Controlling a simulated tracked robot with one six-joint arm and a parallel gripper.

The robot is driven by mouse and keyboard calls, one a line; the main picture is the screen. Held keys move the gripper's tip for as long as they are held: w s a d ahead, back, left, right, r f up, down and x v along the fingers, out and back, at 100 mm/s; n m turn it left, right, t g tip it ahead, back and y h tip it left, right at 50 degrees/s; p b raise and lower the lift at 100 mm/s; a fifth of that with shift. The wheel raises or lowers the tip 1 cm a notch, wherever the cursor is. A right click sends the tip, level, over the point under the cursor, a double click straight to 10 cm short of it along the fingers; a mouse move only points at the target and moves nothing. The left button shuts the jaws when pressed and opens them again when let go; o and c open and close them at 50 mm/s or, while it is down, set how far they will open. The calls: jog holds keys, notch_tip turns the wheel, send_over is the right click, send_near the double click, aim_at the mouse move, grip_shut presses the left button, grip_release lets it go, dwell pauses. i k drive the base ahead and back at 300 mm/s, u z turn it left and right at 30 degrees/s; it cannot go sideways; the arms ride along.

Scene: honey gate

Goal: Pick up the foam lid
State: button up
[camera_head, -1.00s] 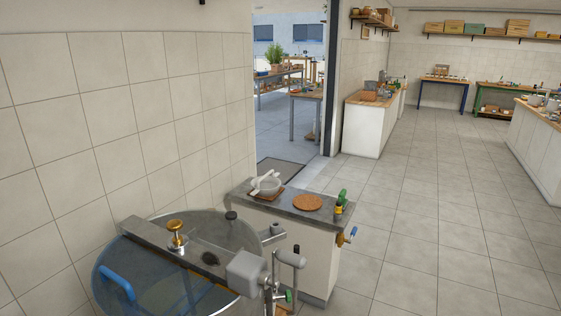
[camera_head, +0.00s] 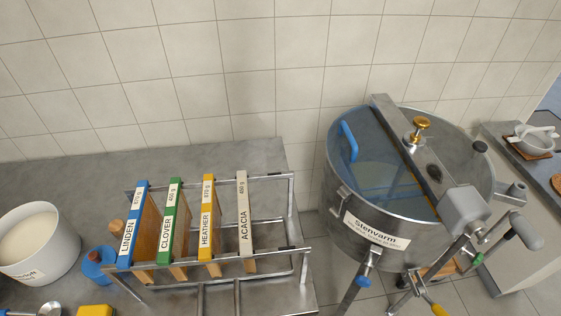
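I cannot pick out a foam lid for certain in the head view. A white round tub (camera_head: 38,255) stands at the left edge, with a pale cream surface inside its rim. I cannot tell if that surface is a lid or contents. The label on its front is only partly readable. My gripper is not in view.
A metal rack (camera_head: 292,212) holds several wooden frames labelled LINDEN, CLOVER, HEATHER and ACACIA on the grey counter (camera_head: 235,158). A steel drum extractor (camera_head: 380,232) labelled Stenvarm stands right. The counter behind the rack is clear.

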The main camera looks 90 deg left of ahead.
aim_at(96, 258)
jog(key=z, duration=4.3)
jog(key=k, duration=0.7)
jog(key=z, duration=0.05)
